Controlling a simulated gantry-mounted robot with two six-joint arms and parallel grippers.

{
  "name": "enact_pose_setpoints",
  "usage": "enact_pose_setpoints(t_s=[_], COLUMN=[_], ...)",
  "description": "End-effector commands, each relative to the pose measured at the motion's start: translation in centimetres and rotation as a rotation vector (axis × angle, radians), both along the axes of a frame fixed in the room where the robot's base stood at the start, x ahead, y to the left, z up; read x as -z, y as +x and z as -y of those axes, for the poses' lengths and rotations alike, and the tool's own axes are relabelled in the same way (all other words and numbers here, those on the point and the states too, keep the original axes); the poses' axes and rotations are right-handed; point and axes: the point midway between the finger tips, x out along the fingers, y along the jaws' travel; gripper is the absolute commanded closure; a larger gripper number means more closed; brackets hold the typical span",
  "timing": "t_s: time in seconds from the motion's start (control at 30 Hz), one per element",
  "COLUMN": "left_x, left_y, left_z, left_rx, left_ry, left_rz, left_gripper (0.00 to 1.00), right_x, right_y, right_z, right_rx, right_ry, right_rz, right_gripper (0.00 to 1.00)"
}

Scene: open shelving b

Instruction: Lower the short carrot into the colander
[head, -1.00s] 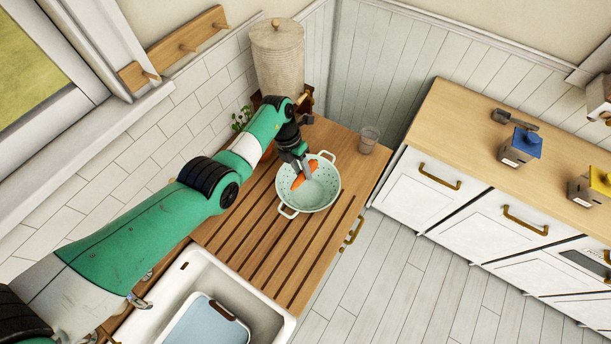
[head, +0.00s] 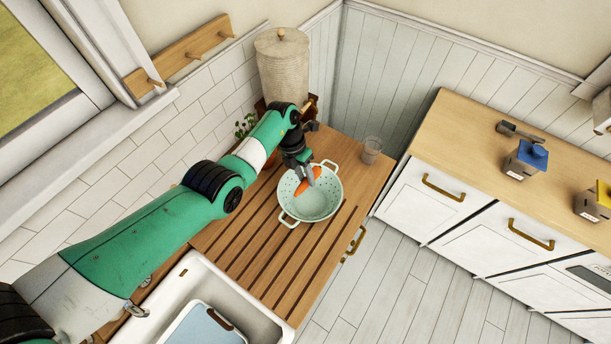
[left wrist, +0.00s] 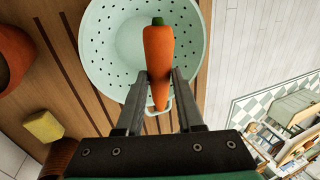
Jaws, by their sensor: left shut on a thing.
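The short carrot (left wrist: 158,50) is orange with a green top and lies between the fingers of my left gripper (left wrist: 160,76) in the left wrist view. In the head view, my left gripper (head: 311,176) is shut on the carrot (head: 302,187) over the colander. The pale mint colander (head: 315,206) has two handles and holes, and stands upright on the wooden counter. In the left wrist view, the colander (left wrist: 101,58) lies behind the carrot, and its bowl looks empty. I cannot tell how high the carrot is above its bottom. My right gripper is not in view.
A clear glass (head: 371,150) stands right of the colander. A tall beige canister (head: 283,65) and a green plant (head: 244,126) are behind. The sink (head: 255,320) is in front. A yellow sponge (left wrist: 43,126) and an orange-brown round thing (left wrist: 14,58) lie beside the colander.

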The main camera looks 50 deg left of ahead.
Motion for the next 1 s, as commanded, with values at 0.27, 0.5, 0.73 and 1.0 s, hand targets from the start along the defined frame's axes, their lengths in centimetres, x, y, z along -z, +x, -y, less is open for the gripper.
enact_pose_setpoints(t_s=[0.27,0.5,0.73,1.0], left_x=[1.9,3.3,4.6,6.2], left_y=[0.0,0.0,0.0,0.0], left_z=[0.0,0.0,0.0,0.0], left_rx=[0.0,0.0,0.001,0.001], left_ry=[0.0,0.0,0.0,0.0], left_rz=[0.0,0.0,0.001,0.001], left_gripper=[1.0,1.0,1.0,1.0], right_x=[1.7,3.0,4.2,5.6], right_y=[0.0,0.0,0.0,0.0], right_z=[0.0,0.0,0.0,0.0], right_rx=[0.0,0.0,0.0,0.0], right_ry=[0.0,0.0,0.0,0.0], right_rz=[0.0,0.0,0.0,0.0], right_gripper=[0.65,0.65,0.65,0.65])
